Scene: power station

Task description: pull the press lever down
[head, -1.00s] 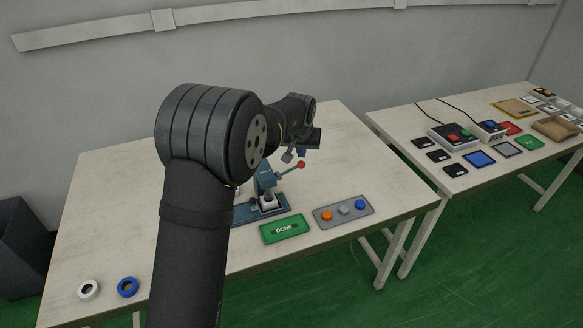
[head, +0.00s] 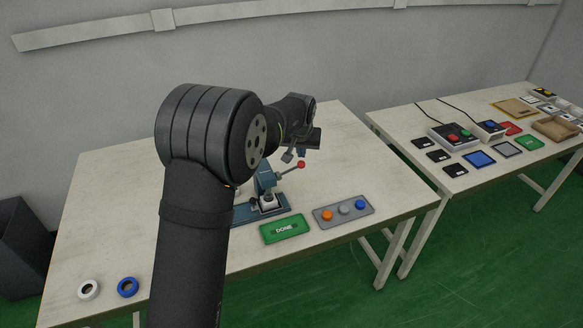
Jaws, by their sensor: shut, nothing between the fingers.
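The press (head: 265,183) is a blue-grey bench press on a flat blue base (head: 247,214), standing on the near table. A white and dark piece (head: 268,202) sits low at the press.
In front of the press lie a green DONE plate (head: 285,229) and a grey tray (head: 330,222) with orange, grey and blue round pieces. A white ring (head: 88,290) and a blue ring (head: 127,287) lie front left. A second table (head: 470,183) at right holds button boxes and cards.

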